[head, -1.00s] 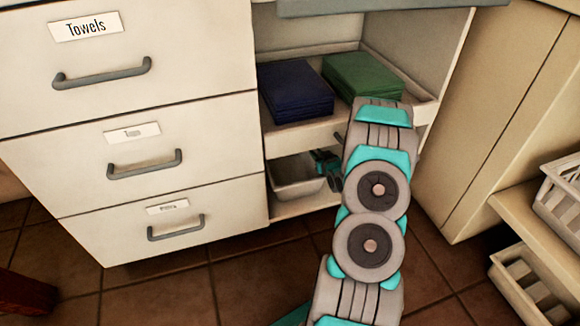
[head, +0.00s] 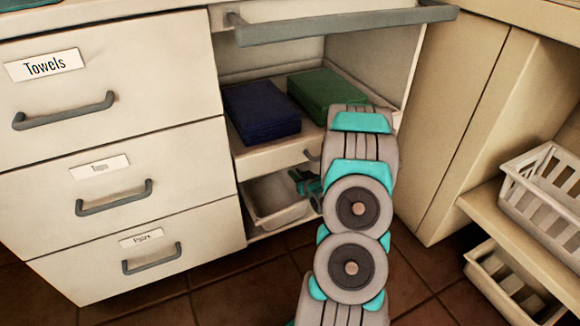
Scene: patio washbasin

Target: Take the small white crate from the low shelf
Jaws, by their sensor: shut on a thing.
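The small white crate (head: 280,215) stands in the lowest opening of the cabinet, below the shelf with the folded cloths. Its inside looks empty, and its right part is hidden by my gripper and arm. My gripper (head: 304,184), grey and teal, is shut on the crate at its right side. The fingertips are small and partly hidden, so the exact grip on the rim is unclear.
A pull-out tray (head: 275,156) just above holds dark blue cloths (head: 261,110) and green cloths (head: 326,92). Closed drawers, one labelled Towels (head: 43,65), stand left. Slatted white baskets (head: 545,195) sit at right. Tiled floor lies open in front.

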